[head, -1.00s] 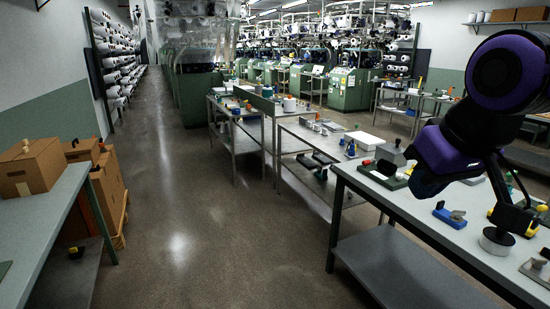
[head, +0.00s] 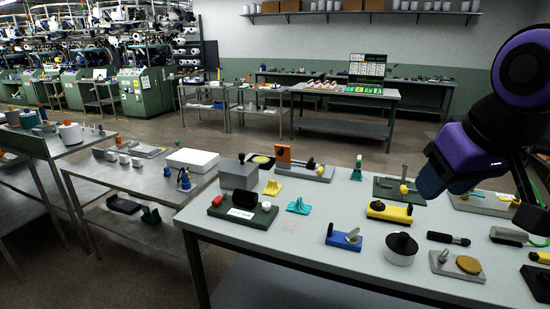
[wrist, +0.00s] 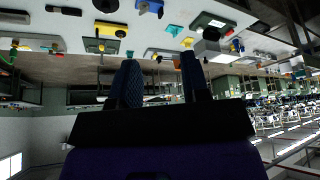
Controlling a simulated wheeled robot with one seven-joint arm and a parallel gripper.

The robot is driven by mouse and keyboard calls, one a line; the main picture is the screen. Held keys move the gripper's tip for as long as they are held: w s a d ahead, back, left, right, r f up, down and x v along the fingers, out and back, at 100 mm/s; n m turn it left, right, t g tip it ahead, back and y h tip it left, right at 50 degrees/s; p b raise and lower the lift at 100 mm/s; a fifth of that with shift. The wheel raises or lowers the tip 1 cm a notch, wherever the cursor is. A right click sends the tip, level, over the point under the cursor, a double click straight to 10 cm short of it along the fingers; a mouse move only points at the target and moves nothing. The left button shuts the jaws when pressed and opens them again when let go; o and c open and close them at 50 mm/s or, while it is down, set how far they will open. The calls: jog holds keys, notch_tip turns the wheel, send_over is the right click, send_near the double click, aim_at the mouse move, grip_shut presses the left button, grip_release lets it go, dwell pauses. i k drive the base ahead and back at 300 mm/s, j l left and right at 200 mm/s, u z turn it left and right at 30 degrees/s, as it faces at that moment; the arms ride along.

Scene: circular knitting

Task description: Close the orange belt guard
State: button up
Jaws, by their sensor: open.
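An orange upright block (head: 283,157), which looks like the orange belt guard, stands at the left end of a grey base plate (head: 318,173) near the back of the table. A dark horizontal part with a round dark knob sticks out to its right. I cannot tell how far open the guard is. My gripper (wrist: 158,78) is open and empty in the wrist view, its two blue ridged fingers apart. In the head view, my arm and gripper hang at the right, above the table and well away from the orange block.
The grey table (head: 295,235) holds several fixtures. A grey box (head: 239,175) and a green-based block (head: 243,208) stand left of the orange block. A yellow fixture (head: 389,211) and a black-topped white cylinder (head: 401,249) are nearer.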

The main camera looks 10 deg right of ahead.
aim_at(283, 153)
jog(key=i+j, duration=0.2)
jog(key=j, duration=0.2)
jog(key=i+j, duration=0.15)
jog(key=j, duration=0.2)
jog(key=i+j, duration=0.2)
jog(key=j, duration=0.2)
jog(key=i+j, duration=0.2)
jog(key=j, duration=0.2)
jog(key=i+j, duration=0.15)
jog(key=j, duration=0.2)
jog(key=i+j, duration=0.2)
jog(key=j, duration=0.2)
jog(key=i+j, duration=0.2)
jog(key=j, duration=0.2)
